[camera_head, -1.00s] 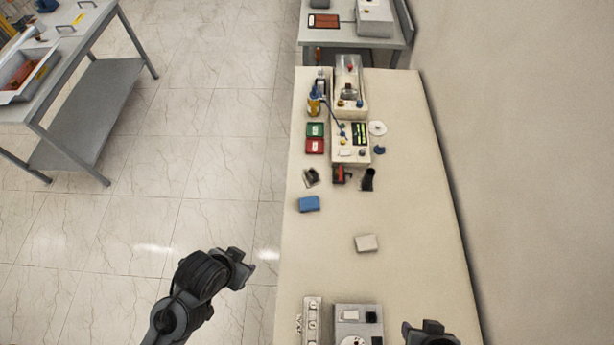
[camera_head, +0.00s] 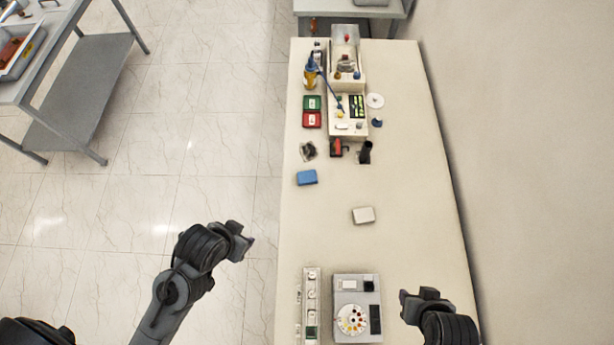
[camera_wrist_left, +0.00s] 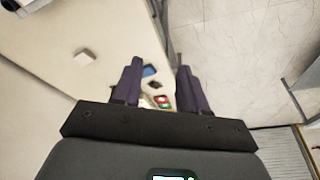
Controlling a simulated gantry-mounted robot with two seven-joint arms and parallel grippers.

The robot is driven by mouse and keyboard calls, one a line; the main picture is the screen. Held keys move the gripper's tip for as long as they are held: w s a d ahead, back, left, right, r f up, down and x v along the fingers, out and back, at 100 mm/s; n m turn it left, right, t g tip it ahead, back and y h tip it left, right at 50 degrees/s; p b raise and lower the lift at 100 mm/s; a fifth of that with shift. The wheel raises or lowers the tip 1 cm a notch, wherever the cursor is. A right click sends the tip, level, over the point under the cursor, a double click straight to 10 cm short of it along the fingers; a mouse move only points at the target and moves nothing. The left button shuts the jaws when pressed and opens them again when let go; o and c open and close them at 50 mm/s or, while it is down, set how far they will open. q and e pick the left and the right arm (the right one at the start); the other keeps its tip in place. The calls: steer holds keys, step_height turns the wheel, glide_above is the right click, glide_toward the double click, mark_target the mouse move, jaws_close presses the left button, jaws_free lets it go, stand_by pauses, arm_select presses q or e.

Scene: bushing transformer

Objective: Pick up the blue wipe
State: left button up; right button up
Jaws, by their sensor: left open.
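The blue wipe (camera_head: 307,177) is a small folded blue block lying flat near the left edge of the long cream table (camera_head: 400,190). In the left wrist view the blue wipe (camera_wrist_left: 149,71) shows between the fingers, some distance beyond them. My left gripper (camera_head: 243,240) is left of the table edge over the floor, nearer than the wipe and apart from it. In the wrist view my left gripper (camera_wrist_left: 160,88) has its two dark fingers spread and nothing between them. My right gripper (camera_head: 414,300) is at the lower right by the grey device; its jaw opening is unclear.
A white wipe (camera_head: 363,215) lies right of the blue one. A grey device with a dial (camera_head: 352,318) and a strip (camera_head: 311,290) lie at the near end. Green (camera_head: 312,103) and red (camera_head: 312,120) boxes, bottles and instruments fill the far end. The table around the blue wipe is mostly clear.

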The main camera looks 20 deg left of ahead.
arm_select(q)
steer(key=o, duration=0.9)
